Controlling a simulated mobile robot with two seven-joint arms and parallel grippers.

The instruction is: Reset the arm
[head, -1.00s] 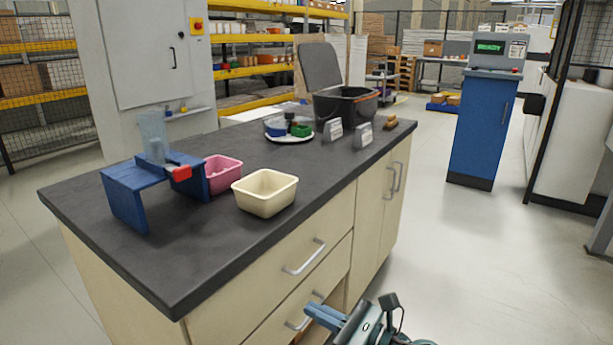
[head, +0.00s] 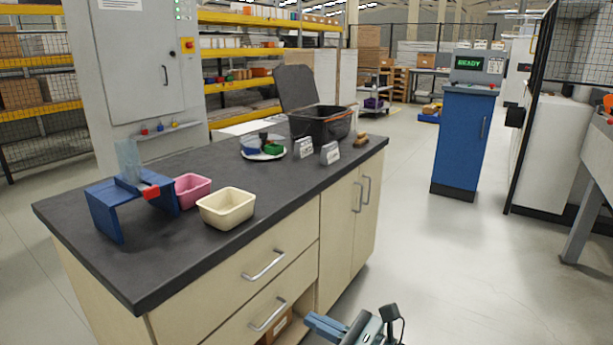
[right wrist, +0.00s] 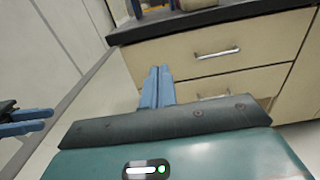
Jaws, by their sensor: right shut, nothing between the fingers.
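My right gripper (head: 318,324) is at the bottom of the head view, low in front of the workbench's drawers. Its two blue fingers are together and empty, and they also show in the right wrist view (right wrist: 157,75), pointing toward the drawer fronts. Nothing touches them. At the left edge of the right wrist view are the blue fingers of what looks like my left gripper (right wrist: 28,121). Whether they are open is unclear. The left gripper does not show in the head view.
The dark-topped workbench (head: 120,262) carries a blue stand (head: 104,212), a pink bin (head: 192,190), a cream bin (head: 228,208) and a black bin (head: 320,124). A blue cabinet (head: 462,140) stands beyond. Floor (head: 440,255) right of the bench is clear.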

